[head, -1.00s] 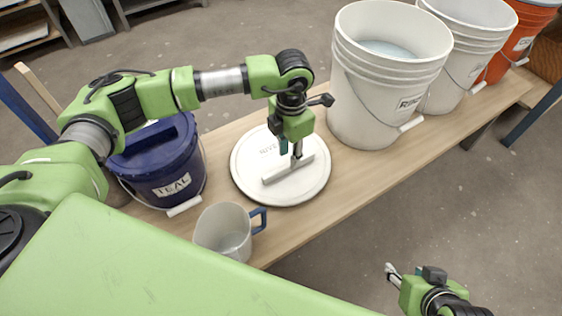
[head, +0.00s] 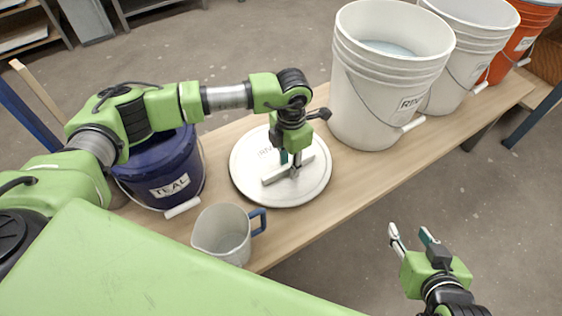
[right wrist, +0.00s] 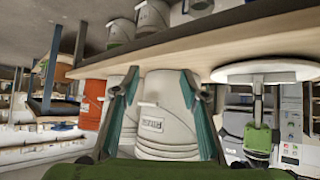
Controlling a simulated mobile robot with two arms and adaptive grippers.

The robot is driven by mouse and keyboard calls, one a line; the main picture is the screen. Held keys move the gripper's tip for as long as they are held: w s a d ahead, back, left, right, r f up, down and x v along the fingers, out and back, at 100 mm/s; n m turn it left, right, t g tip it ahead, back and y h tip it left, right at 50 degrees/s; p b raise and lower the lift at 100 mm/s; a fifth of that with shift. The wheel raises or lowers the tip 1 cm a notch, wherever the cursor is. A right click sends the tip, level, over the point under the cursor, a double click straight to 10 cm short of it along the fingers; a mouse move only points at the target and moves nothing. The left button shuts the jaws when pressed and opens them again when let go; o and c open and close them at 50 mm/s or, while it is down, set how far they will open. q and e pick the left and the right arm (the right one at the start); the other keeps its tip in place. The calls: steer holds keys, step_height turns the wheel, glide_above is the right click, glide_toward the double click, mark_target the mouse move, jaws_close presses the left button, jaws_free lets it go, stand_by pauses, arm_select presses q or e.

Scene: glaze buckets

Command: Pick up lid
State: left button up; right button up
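The round white lid (head: 246,165) lies flat on the wooden bench, with a pale bar handle (head: 272,177) across its top. My left gripper (head: 290,165) points down at the middle of this handle, its fingertips at the bar. I cannot tell whether the fingers grip it or only stand around it. In the right wrist view, the lid (right wrist: 268,70) and my left gripper (right wrist: 258,95) show at the right. My right gripper (head: 411,236) is open and empty, off the bench's front edge.
A blue bucket labelled TEAL (head: 165,170) stands left of the lid, and a grey jug with a blue handle (head: 222,233) in front. A large white bucket (head: 385,90) stands close right, with another white bucket (head: 465,60) and an orange one (head: 515,40) beyond. Bench front right (head: 400,165) is clear.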

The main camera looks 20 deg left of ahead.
arm_select(q)
steer(key=shift+f, duration=0.25)
stand_by(1.2)
jaws_close()
